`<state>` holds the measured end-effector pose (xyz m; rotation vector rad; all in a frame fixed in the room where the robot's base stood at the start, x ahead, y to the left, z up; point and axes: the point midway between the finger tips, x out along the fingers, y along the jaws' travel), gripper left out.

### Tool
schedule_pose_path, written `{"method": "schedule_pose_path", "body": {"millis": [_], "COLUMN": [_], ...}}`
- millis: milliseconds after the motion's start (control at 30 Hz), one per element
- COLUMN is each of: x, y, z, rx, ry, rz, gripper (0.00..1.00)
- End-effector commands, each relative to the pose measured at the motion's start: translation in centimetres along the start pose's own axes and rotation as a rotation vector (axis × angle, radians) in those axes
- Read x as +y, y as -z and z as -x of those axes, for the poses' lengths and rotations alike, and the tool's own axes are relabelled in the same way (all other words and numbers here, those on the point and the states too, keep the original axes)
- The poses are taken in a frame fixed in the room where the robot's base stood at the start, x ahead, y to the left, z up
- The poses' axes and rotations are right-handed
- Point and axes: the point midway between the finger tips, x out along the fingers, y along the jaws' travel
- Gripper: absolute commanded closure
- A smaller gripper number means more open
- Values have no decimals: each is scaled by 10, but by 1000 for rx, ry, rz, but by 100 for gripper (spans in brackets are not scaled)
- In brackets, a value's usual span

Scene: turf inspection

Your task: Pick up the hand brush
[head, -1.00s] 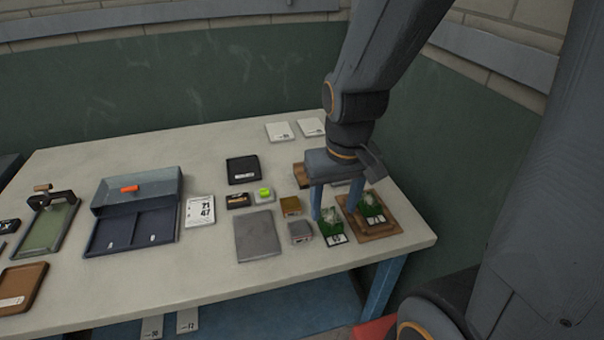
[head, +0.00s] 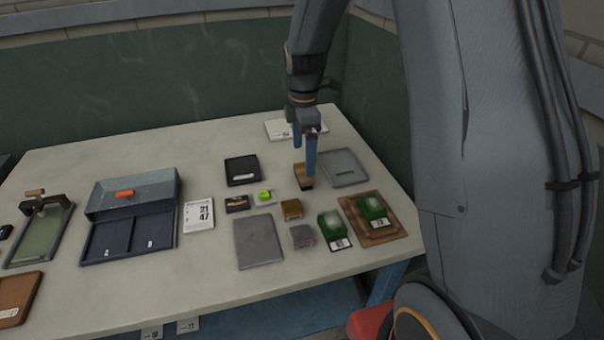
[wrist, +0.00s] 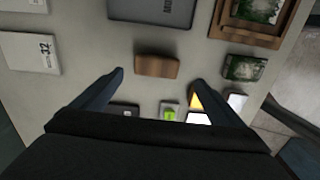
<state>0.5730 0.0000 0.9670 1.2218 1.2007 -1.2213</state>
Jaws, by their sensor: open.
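The hand brush (head: 303,180) looks like a small brown wooden block with a darker side. It lies on the table, left of a grey tray. My gripper (head: 311,172) is above it and pointing down, and hides part of it in the head view. In the wrist view the hand brush (wrist: 157,66) shows ahead of and between the two fingertips of my gripper (wrist: 158,77). The jaws are open and empty, with a finger on either side of the brush. I cannot tell the exact height above it.
The grey tray (head: 343,167) is close on the right. Green-filled samples (head: 334,229) and a wooden board (head: 362,232) stand nearer the front. White cards (head: 275,129) lie behind.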

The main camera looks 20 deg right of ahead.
Motion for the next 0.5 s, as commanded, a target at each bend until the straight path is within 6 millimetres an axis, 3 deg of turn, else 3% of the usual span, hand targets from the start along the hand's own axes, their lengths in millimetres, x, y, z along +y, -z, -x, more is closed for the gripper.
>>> {"method": "schedule_pose_path", "body": {"millis": [500], "x": [3], "y": [-4], "z": [-40], "rx": [0], "ry": [5], "rz": [13], "gripper": [8]}}
